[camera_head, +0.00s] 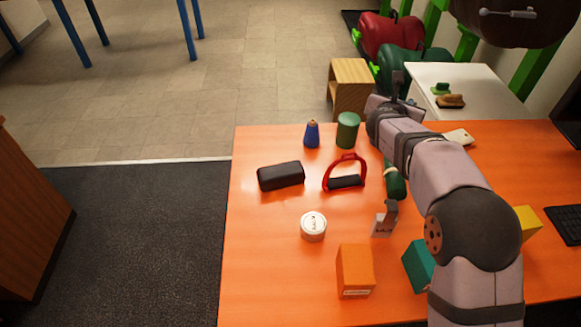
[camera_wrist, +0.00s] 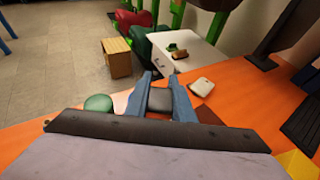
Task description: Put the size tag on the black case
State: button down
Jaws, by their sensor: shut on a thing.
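The black case (camera_head: 281,176) lies on the orange table, left of the middle. My gripper (camera_head: 398,86) is at the far end of my arm, pointing away, well to the right of the case and above the back of the table. In the wrist view my gripper (camera_wrist: 162,90) is shut on a small dark grey piece (camera_wrist: 159,101). Its face is hidden, so I cannot tell whether it is the size tag. A small light piece with dark lettering (camera_head: 382,224) stands on the table, right of the white round tin (camera_head: 313,226).
A red-handled object (camera_head: 345,177) stands close right of the case. A blue bottle (camera_head: 311,134) and green cylinder (camera_head: 348,130) stand behind. An orange box (camera_head: 355,268) and teal box (camera_head: 418,264) are in front. The table's left edge is clear.

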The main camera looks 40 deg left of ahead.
jog(key=s+a+r+n+g+y+p, duration=0.2)
jog(key=s+a+n+g+y, duration=0.35)
jog(key=s+a, duration=1.75)
notch_tip(320, 180, down, 10)
jog(key=n+t+y+b, duration=0.1)
jog(key=b, duration=0.1)
jog(key=shift+f+t+b, duration=0.15)
jog(key=shift+t+b, duration=0.2)
jog(key=shift+b, duration=0.05)
jog(key=shift+w+f, duration=0.1)
jog(key=shift+f, duration=0.1)
jog(key=c, duration=1.5)
grip_release()
jog(key=shift+c, duration=0.2)
jog(key=shift+r, duration=0.15)
